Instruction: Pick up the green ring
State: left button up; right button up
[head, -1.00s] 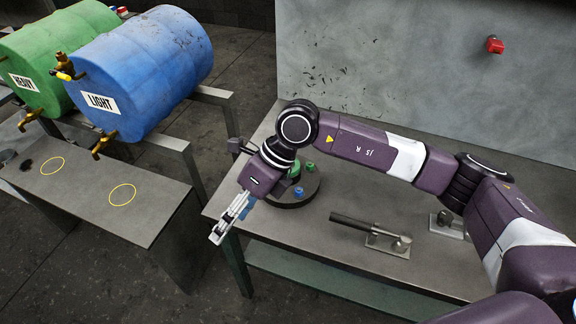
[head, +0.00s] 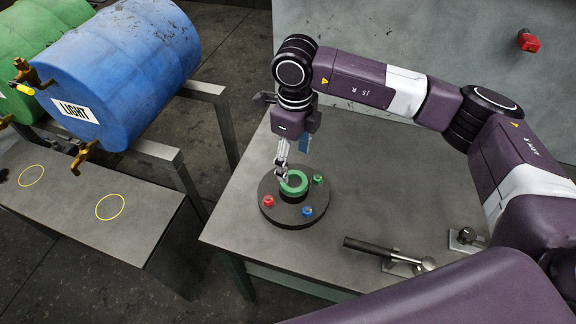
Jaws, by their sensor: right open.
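The green ring (head: 294,184) lies on top of a dark round base (head: 276,214) on the grey metal table. My right gripper (head: 281,176) is open and points down at the ring's left rim. Its fingertips overlap the ring's edge in the picture; I cannot tell whether they touch it. My left gripper is not in view.
Red (head: 268,201), blue (head: 307,211) and green (head: 318,180) knobs sit around the base's rim. A black-handled lever (head: 376,247) lies to the right on the table (head: 350,165).

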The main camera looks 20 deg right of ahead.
aim_at(294, 184)
jog(key=shift+w+f, duration=0.1)
jog(key=shift+f, duration=0.3)
jog(key=shift+s+f+p, duration=0.25)
jog(key=shift+f+p, duration=0.25)
jog(key=shift+s+f+p, duration=0.2)
jog(key=shift+f+p, duration=0.25)
jog(key=shift+d+f+p, duration=0.1)
jog(key=shift+f+p, duration=0.75)
jog(key=shift+f, duration=0.1)
jog(key=shift+w+f+p, duration=0.15)
jog(key=shift+f+p, duration=0.05)
jog(key=shift+f, duration=0.4)
jog(key=shift+w+f+p, duration=0.15)
jog(key=shift+f, duration=0.7)
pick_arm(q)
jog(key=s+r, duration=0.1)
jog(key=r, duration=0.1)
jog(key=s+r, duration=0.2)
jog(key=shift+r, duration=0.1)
pick_arm(e)
jog(key=c, duration=1.2)
